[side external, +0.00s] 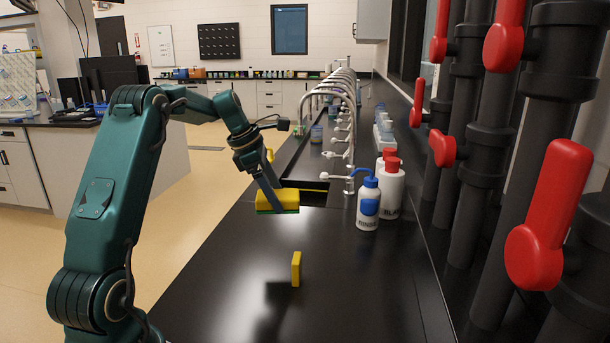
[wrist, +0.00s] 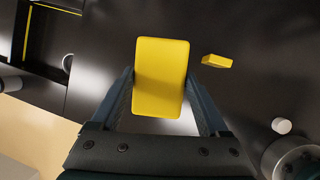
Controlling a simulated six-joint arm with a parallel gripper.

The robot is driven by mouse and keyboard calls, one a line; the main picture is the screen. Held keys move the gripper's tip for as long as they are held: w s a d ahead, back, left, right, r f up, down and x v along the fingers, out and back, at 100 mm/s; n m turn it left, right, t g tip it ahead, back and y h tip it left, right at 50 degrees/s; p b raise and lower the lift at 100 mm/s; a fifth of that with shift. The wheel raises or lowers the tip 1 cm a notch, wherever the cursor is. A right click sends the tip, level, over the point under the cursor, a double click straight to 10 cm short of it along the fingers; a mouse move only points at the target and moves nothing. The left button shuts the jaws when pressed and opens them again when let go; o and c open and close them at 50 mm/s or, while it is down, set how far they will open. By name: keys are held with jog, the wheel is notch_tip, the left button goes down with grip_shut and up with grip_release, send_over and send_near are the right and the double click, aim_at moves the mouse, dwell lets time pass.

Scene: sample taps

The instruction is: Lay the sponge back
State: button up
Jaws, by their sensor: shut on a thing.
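The sponge (side external: 278,197), a yellow block with a dark green underside, is held in the air above the black bench, roughly level. My gripper (side external: 284,212) is shut on it, one finger crossing its near side in the side view. In the wrist view the sponge's yellow face (wrist: 162,75) fills the space between the two fingers (wrist: 163,95). A smaller yellow block (side external: 296,269) stands on edge on the bench, lower in the side view and apart from the sponge. It also shows in the wrist view (wrist: 217,61), right of the sponge.
A white bottle with a blue cap (side external: 368,205) and a white bottle with a red cap (side external: 392,190) stand right of the sponge. A row of taps (side external: 349,130) runs along the sink behind. Black pipes with red levers (side external: 548,220) line the right. The bench front (side external: 370,285) is mostly clear.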

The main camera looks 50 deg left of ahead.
jog(key=s+a+f+n, duration=0.1)
jog(key=s+a+n, duration=0.15)
jog(key=a, duration=0.25)
jog(key=shift+y, duration=0.4)
jog(key=w+d+f, duration=0.4)
jog(key=w, duration=0.1)
jog(key=w+d+f, duration=0.2)
jog(key=w, duration=0.1)
jog(key=shift+w+d+f, duration=0.1)
jog(key=shift+w+f, duration=0.15)
jog(key=shift+f, duration=2.1)
jog(key=o, duration=1.2)
jog(key=shift+f, duration=0.15)
